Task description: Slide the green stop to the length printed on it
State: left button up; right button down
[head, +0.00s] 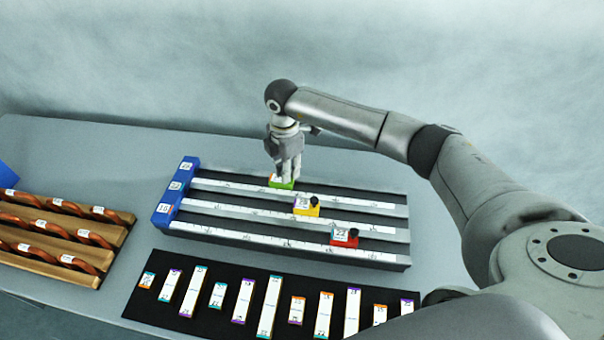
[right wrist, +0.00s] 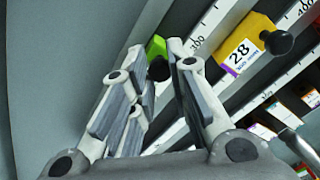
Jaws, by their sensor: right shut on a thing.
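The number on the green stop is hidden by the fingers. White scales with printed marks run along the rails. My left gripper is not in view.
A yellow stop (head: 306,206) marked 28 is on the middle rail and a red stop (head: 344,237) is on the front rail. A blue end block (head: 176,190) closes the rails at left. A black mat (head: 255,262) with labelled strips lies in front. Wooden racks (head: 60,262) stand at left.

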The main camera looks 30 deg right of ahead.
jog(key=shift+w+a+r, duration=0.15)
jog(key=shift+w+a, duration=0.55)
jog(key=shift+a, duration=0.3)
jog(key=c, duration=1.3)
grip_release()
jog(key=shift+d, duration=0.1)
jog(key=shift+c, duration=0.2)
jog(key=shift+s+d, duration=0.1)
jog(key=shift+r, duration=0.15)
notch_tip(320, 180, up, 12)
jog(key=shift+f, duration=0.25)
jog(key=shift+s+f, duration=0.1)
